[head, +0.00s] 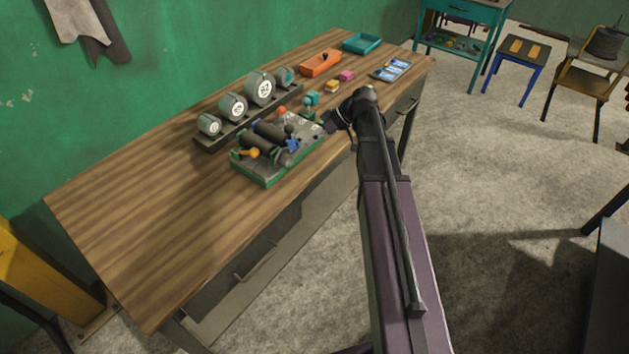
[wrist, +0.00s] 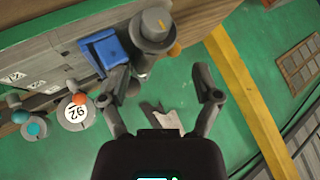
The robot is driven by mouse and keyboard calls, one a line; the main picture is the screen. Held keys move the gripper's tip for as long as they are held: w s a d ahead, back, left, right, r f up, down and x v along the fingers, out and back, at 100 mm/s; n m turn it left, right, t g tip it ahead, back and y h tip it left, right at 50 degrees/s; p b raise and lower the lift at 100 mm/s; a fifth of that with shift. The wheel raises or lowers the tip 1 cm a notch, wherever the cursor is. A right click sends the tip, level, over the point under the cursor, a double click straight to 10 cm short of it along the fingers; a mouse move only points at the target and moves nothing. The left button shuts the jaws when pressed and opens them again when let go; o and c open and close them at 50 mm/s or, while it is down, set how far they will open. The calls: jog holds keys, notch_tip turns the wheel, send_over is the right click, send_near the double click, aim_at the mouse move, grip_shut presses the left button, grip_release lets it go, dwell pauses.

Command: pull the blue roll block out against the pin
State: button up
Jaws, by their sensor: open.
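The blue roll block (wrist: 103,50) shows at the upper left of the wrist view, beside a grey round roller end or knob (wrist: 155,30). In the head view the blue block (head: 293,145) is small, on the right side of the green-edged roller fixture (head: 268,180), by the dark rollers (head: 268,134). My gripper (wrist: 170,80) is open with nothing between its fingers. Its left finger is close to the block's lower right; I cannot tell if they touch. In the head view my gripper (head: 331,122) is near the fixture's right end. I cannot make out the pin for certain.
A row of round dials (head: 233,107) stands behind the fixture on the wooden bench (head: 130,220). An orange tray (head: 320,64), a teal tray (head: 362,43) and small blocks (head: 346,76) lie further back. The bench's left part is clear.

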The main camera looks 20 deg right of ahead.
jog(key=s+a+m+h+p, duration=0.2)
jog(key=s+m+h, duration=0.2)
jog(key=s, duration=0.4)
jog(key=s+a+m+g+h+p, duration=0.1)
jog(key=s+a+m+h+p, duration=0.1)
jog(key=s, duration=0.6)
jog(key=shift+s+a+f+m+g+h+p, duration=0.15)
jog(key=shift+s+a+m+g+h+p, duration=0.2)
jog(key=shift+m+h+p, duration=0.8)
jog(key=shift+h+b, duration=0.4)
jog(key=shift+h, duration=0.15)
